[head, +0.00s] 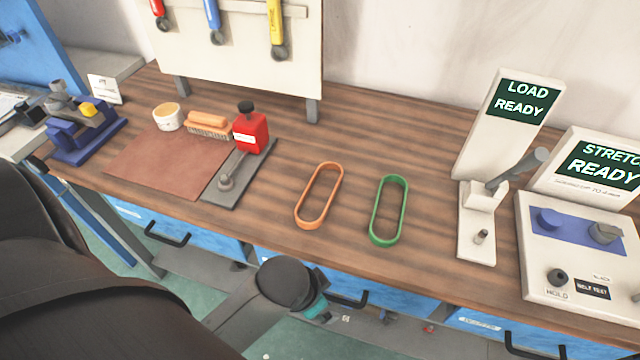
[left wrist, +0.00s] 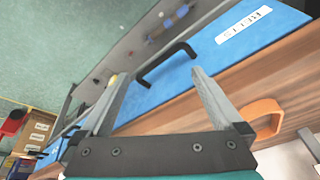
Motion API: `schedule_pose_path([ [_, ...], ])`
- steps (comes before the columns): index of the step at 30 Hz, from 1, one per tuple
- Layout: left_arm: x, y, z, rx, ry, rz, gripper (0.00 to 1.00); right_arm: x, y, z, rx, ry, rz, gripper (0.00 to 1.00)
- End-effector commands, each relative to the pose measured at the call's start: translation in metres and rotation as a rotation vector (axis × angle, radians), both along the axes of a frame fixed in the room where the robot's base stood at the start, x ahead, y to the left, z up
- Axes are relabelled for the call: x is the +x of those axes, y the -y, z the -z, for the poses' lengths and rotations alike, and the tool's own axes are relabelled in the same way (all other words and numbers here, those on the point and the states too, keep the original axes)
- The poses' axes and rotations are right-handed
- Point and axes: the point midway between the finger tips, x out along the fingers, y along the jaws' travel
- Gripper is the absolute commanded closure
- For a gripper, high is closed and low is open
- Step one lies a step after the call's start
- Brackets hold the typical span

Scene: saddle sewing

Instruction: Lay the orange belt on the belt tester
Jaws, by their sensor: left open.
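The orange belt (head: 300,207) lies as a long closed loop on the wooden bench, left of the green belt (head: 374,211). Part of the orange belt (left wrist: 262,106) shows at the right of the left wrist view. The belt tester (head: 535,275) stands at the right, with two pegs on a blue plate (head: 577,232) that carries no belt. Its screen ends in READY. My left gripper (left wrist: 160,92) is open and empty, in front of the bench's drawers and apart from the belt. In the head view its fingers are hidden behind my wrist. My right gripper is out of view.
A white lever stand (head: 472,240) with a LOAD READY screen (head: 522,101) stands between the green belt and the tester. A red bottle (head: 250,130), a brush (head: 208,123) and a brown mat (head: 165,165) lie left. Drawer handles (head: 168,236) jut from the bench front.

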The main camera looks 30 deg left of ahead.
Motion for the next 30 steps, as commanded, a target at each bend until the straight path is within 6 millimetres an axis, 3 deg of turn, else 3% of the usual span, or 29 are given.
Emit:
schedule_pose_path([
  [1, 0.004, 0.002, -0.029, 0.006, 0.022, 0.039, 0.0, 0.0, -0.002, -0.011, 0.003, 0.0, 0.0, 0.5],
  [5, 0.018, 0.012, -0.086, 0.05, 0.089, 0.257, 0.0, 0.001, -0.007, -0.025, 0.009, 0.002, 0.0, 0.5],
  [12, 0.057, 0.024, -0.11, 0.222, 0.196, 0.814, 0.0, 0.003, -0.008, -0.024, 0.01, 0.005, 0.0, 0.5],
  [17, 0.084, 0.017, -0.123, 0.409, 0.24, 1.247, 0.0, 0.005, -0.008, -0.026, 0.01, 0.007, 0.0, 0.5],
  [24, 0.12, -0.033, -0.147, 0.727, 0.186, 1.888, 0.0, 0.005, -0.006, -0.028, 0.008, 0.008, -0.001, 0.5],
  [30, 0.136, -0.086, -0.168, 0.884, 0.07, 2.242, 0.0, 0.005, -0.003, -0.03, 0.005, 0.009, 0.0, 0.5],
])
